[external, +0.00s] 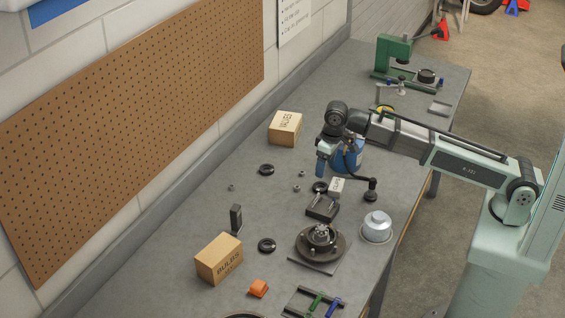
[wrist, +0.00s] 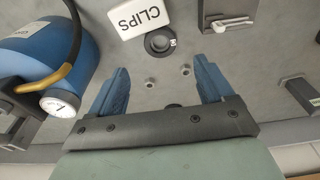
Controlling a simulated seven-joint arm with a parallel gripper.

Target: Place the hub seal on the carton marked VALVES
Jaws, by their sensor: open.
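Several black rings lie on the bench, and I cannot tell for sure which is the hub seal. One ring (external: 320,187) lies by the white CLIPS box; in the wrist view this ring (wrist: 151,43) shows a small pale tag. A second ring (external: 267,169) lies toward the wall, and a third ring (external: 266,245) lies near the BULBS carton. The tan VALVES carton (external: 287,122) stands at the wall side, its visible top bare. My gripper (external: 321,173) is open and empty above the bench; its blue fingers (wrist: 162,68) point toward the tagged ring and small nuts.
A blue tank (external: 352,160) with a gauge stands close beside my gripper. The CLIPS box (external: 338,185), a dark clamp block (external: 322,208), a hub (external: 320,240) and an upright dark block (external: 236,218) stand around. The BULBS carton (external: 219,258) is at front left. Bench around the VALVES carton is mostly clear.

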